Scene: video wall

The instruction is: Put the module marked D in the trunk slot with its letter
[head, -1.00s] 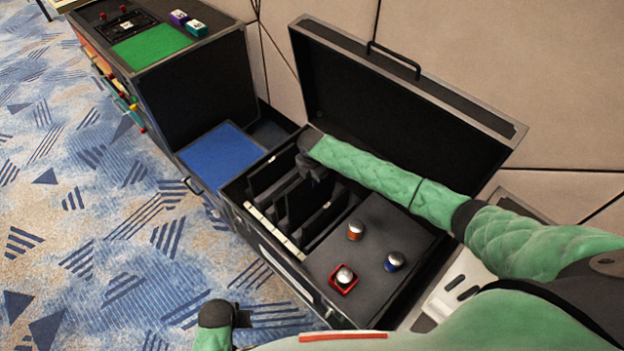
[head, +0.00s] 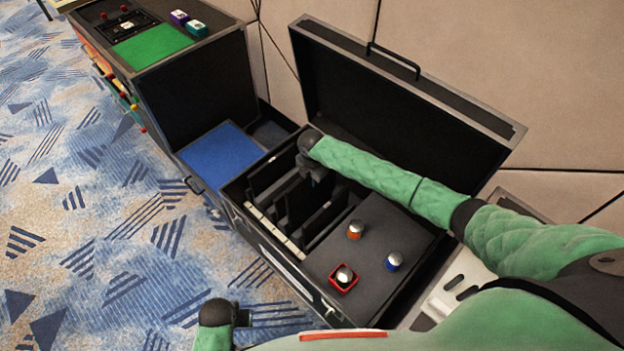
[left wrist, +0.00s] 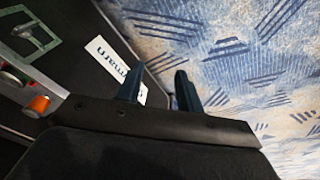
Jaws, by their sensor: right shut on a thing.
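The open black trunk (head: 318,318) has slots parted by dark upright panels. A pale label strip (head: 275,231) runs along their near edge; its letters are too small to read. My right gripper (head: 316,172) is over the far part of the slots, pointing down and shut on a dark module, mostly hidden by the gripper and panels. I cannot see a letter D on it. My left gripper (head: 243,318) is low in front of the trunk, away from the slots. In the left wrist view its two fingers (left wrist: 158,88) stand apart with nothing between them.
The raised trunk lid (head: 400,105) stands behind my right arm.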

